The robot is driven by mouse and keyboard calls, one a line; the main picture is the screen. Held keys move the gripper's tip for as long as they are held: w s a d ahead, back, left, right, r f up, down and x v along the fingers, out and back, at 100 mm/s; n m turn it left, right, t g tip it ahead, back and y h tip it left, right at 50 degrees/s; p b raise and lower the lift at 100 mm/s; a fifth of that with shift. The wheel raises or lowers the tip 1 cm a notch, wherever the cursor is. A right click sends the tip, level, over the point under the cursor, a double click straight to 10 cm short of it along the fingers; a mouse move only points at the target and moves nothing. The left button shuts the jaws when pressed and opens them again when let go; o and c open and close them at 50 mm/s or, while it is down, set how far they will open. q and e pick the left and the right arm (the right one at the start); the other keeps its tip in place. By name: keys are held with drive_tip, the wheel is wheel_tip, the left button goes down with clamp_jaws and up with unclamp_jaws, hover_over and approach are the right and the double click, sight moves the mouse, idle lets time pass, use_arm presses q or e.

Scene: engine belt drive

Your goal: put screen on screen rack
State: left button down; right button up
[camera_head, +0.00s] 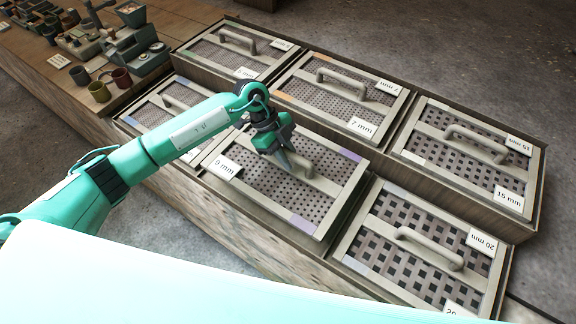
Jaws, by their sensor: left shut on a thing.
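The 9 mm screen (315,203) is a grey framed perforated plate with a bar handle and purple-marked corners. It is in the near middle of the wooden screen rack (452,207). My left gripper (287,163) is shut on the handle of this screen. The gripper hides part of the handle and the mesh behind it. The screen looks slightly raised above its neighbours, but I cannot tell whether it touches the rack. My right gripper is not in view.
A 7 mm screen (318,98) and a 15 mm screen (462,172) lie in the far row. A 20 mm screen (393,256) lies at near right. Another screen (150,114) is partly behind my left arm. Mugs (99,91) and devices stand on the bench at upper left.

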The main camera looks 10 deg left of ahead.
use_arm(q)
drive_tip(key=shift+f, duration=2.4)
drive_tip(key=c, duration=1.3)
unclamp_jaws()
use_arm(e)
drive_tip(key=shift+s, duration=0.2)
use_arm(q)
drive_tip(key=b+v, duration=0.1)
drive_tip(key=v, duration=1)
drive_tip(key=shift+w+a+r, duration=0.1)
drive_tip(key=shift+a+r, duration=0.1)
drive_tip(key=shift+r, duration=0.2)
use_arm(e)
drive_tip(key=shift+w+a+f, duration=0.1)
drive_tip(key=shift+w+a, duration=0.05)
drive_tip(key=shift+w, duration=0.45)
